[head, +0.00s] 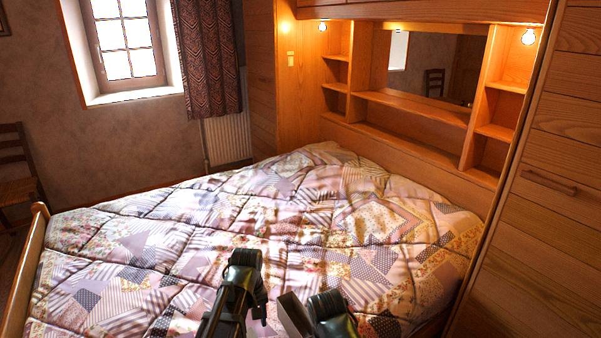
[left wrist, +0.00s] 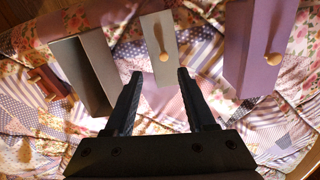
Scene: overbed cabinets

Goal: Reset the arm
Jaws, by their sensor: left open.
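In the left wrist view my left gripper (left wrist: 159,74) has its two black fingers spread wide with nothing held between them. A pale grey panel with a round wooden knob (left wrist: 160,48) lies beyond the fingertips, and I cannot tell how far away it is. In the head view my dark arm parts show at the bottom middle, over the near part of the bed. The left gripper's fingers are hard to make out there. I cannot make out my right gripper in either view.
A bed with a patchwork quilt (head: 200,235) fills the middle. An open grey box (left wrist: 84,75) and a purple block with a knob (left wrist: 262,48) flank the pale panel. Wooden shelves (head: 410,105) stand behind the bed and a wooden cabinet (head: 550,190) at right.

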